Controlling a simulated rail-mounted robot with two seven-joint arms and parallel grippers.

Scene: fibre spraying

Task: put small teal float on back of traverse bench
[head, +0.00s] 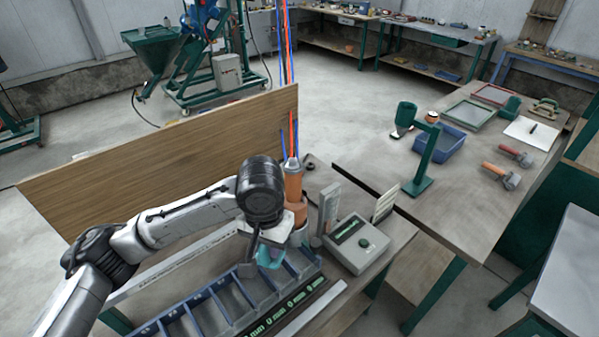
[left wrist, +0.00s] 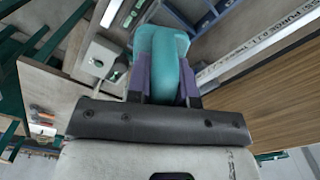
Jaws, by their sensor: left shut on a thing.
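The small teal float (left wrist: 160,60) is held in my left gripper (left wrist: 162,84), between its two purple fingers in the left wrist view. In the head view only a little of the float (head: 270,259) shows below my left wrist, and the gripper (head: 265,250) is mostly hidden. The float hangs over the row of blue bins (head: 228,305) on the near bench (head: 345,305); I cannot tell its exact height. No label shows which bench is the traverse bench. My right gripper is out of view.
A tall wooden board (head: 160,165) stands behind the bins. An orange-and-grey tool (head: 294,185) with hoses stands beside my wrist. A grey scale-like box (head: 357,244) is to the right. The right bench (head: 440,205) holds a green stand (head: 423,160), a blue tray (head: 449,143) and trowels.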

